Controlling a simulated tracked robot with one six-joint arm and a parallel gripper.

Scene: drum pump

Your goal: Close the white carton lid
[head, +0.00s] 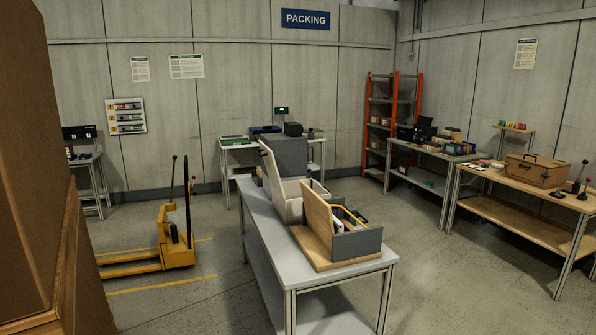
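The white carton (291,208) stands on the grey metal table (265,226) in the middle of the head view. Its white lid (269,178) is open and stands steeply up at the carton's left side. The front part of the carton is partly hidden by a wooden panel. My gripper is not in view.
A wooden and grey holder (357,245) with yellow-handled tools stands right in front of the carton. A grey box (287,153) is behind it. A yellow pallet truck (176,248) stands left; tall brown boxes (35,170) fill the left edge. Floor right of the table is clear.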

